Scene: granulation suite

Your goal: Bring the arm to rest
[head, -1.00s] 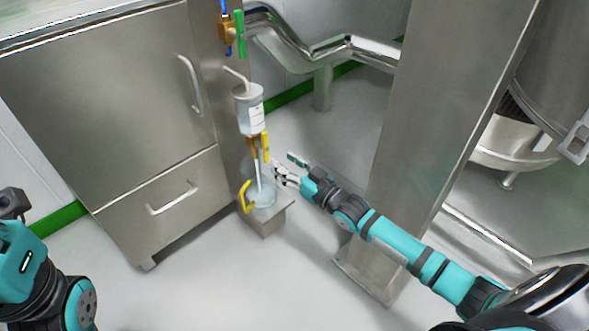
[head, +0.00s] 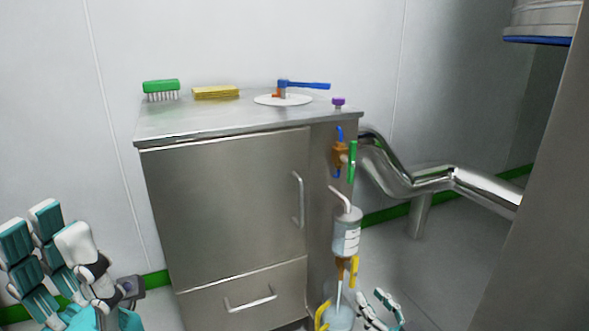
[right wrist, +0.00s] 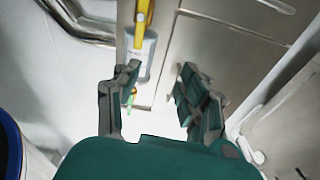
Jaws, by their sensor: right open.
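My right gripper (head: 375,300) shows at the bottom edge of the head view, just right of the clear vessel (head: 340,318) below the hanging bottle (head: 346,232). It is open and apart from the bottle; most of its arm is out of frame. In the right wrist view my right gripper (right wrist: 152,88) has its fingers spread with nothing between them, and the bottle (right wrist: 146,58) shows beyond them. My left gripper (head: 55,235) is raised at the lower left of the head view. Its fingers are spread and empty.
A steel cabinet (head: 225,190) stands in the middle, with a green brush (head: 161,87), yellow sponge (head: 216,93), white disc with a blue-handled valve (head: 283,98) and purple-capped item (head: 338,103) on top. A valve (head: 342,157) and steel pipe (head: 430,180) are to the right.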

